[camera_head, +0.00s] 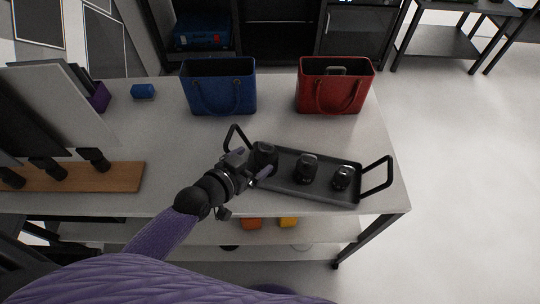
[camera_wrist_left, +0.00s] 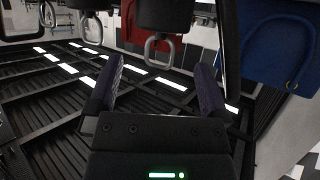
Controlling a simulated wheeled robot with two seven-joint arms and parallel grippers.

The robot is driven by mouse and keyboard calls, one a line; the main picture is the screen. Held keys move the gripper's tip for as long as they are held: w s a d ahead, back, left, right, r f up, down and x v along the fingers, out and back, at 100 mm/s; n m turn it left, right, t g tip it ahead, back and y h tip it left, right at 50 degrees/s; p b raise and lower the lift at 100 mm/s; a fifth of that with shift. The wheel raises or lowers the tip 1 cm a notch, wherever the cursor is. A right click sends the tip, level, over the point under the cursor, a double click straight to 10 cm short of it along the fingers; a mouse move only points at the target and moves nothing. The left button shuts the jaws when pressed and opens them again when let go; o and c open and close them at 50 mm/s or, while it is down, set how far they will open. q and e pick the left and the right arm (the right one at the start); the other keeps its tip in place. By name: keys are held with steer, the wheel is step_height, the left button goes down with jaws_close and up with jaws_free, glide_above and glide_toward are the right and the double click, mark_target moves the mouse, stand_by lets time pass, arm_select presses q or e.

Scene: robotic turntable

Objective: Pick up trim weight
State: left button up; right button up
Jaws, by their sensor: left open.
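Three black trim weights stand in a row on a dark tray (camera_head: 297,188) with raised end handles: a left one (camera_head: 263,155), a middle one (camera_head: 307,170) and a right one (camera_head: 342,178). My left gripper (camera_head: 264,173) is at the tray's left end, close beside the left weight and partly over the tray. In the left wrist view its two purple fingers (camera_wrist_left: 160,68) are apart with nothing between them. A black weight with a metal ring (camera_wrist_left: 165,25) shows beyond the fingertips, and another (camera_wrist_left: 92,8) is at the top. Whether the gripper touches a weight cannot be told. My right gripper is out of view.
A blue bag (camera_head: 220,88) and a red bag (camera_head: 336,88) stand behind the tray. A small blue block (camera_head: 143,91) lies at the back left. A wooden board (camera_head: 120,178) with dark pieces is at the left. The tabletop (camera_head: 150,130) between is clear.

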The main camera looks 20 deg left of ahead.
mark_target(264, 154)
arm_select(q)
steer(key=w+f+b, duration=0.1)
steer(key=w, duration=0.1)
steer(key=w+d+f+b, duration=0.1)
steer(key=w+f, duration=0.1)
steer(key=shift+d+f, duration=0.1)
steer(key=shift+d, duration=0.1)
steer(key=shift+w+d, duration=0.1)
steer(key=shift+w, duration=0.1)
jaws_close()
steer(key=shift+w+r, duration=0.1)
steer(key=shift+r, duration=0.1)
